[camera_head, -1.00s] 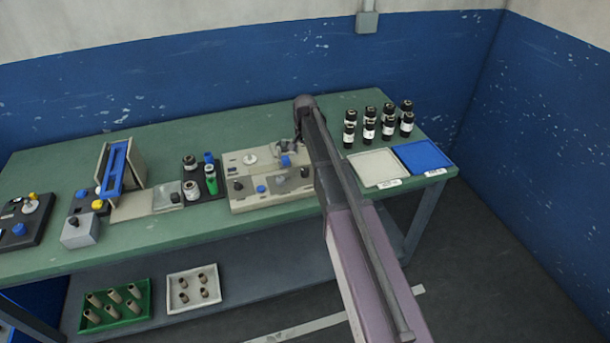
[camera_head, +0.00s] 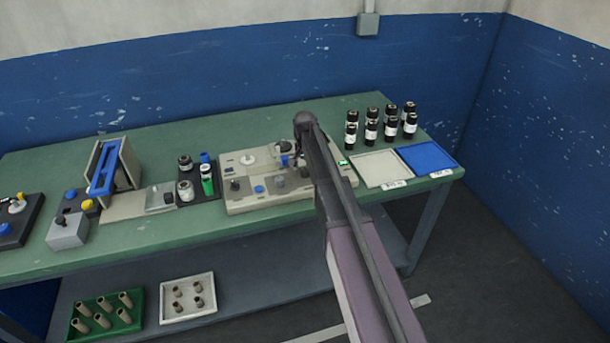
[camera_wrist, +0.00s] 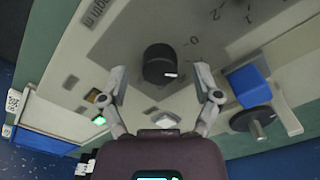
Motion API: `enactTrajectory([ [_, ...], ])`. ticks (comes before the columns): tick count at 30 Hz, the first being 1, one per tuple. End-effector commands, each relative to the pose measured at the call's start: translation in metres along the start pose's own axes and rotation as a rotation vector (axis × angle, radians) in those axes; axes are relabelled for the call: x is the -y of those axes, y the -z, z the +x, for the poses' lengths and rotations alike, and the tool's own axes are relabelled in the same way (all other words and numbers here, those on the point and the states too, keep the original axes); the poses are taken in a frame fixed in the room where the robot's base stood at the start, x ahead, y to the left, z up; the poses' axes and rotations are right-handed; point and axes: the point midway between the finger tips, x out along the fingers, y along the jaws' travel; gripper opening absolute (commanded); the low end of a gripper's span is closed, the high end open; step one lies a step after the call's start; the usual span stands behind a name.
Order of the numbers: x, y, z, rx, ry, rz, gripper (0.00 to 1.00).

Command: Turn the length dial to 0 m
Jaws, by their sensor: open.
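The length dial (camera_wrist: 160,63) is a round black knob with a short white mark, on a beige panel in the wrist view. Its mark points to the lower right in the picture, away from the printed 0 (camera_wrist: 193,41). A length label (camera_wrist: 97,14) is printed at the upper left. My gripper (camera_wrist: 160,72) is open, with one fingertip left and one right of the dial, neither clearly touching it. In the head view, the beige machine (camera_head: 268,203) stands on the green table; my arm covers part of it, and the length dial cannot be made out there.
In the wrist view, a blue block (camera_wrist: 247,84), another dark knob (camera_wrist: 252,120) and a lit green button (camera_wrist: 99,120) are near the gripper. In the head view, black bottles (camera_head: 371,130), a white tray (camera_head: 380,172) and a blue tray (camera_head: 428,159) stand to the right.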

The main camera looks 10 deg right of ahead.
Motion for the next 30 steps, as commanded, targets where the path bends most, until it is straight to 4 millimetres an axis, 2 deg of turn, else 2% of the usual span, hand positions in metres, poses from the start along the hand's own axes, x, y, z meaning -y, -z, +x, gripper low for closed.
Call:
enactTrajectory([
  [5,0.0000,0.0000,0.0077,0.000,0.000,0.000,0.81],
  [17,0.0000,0.0000,0.0081,0.000,0.000,0.000,0.81],
  [25,0.0000,0.0000,0.0081,0.000,0.000,0.000,0.01],
  [30,0.0001,-0.0001,0.0082,0.000,0.000,-0.002,0.00],
])
